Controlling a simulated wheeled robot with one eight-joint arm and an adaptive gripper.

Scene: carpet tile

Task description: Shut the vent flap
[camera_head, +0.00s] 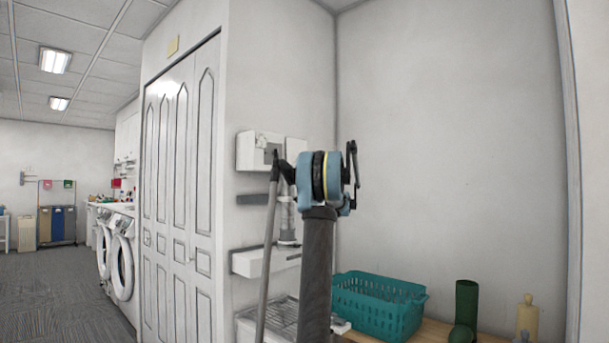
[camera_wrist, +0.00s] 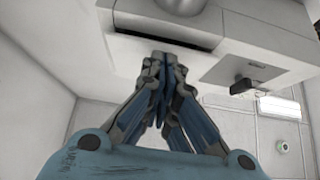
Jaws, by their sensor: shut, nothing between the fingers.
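A white box-shaped unit (camera_wrist: 210,20) fills the top of the wrist view. It has a dark slot (camera_wrist: 165,30) along its face and a rounded grey part above. In the head view a white wall box (camera_head: 251,150) is behind my arm, which partly covers that area.
A white shelf (camera_head: 250,263) is below the wall box. A teal basket (camera_head: 380,303) and a dark green cylinder (camera_head: 466,303) stand on a wooden surface (camera_head: 432,331) at lower right. Closed white folding doors (camera_head: 182,170) are at left. The right wall is bare.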

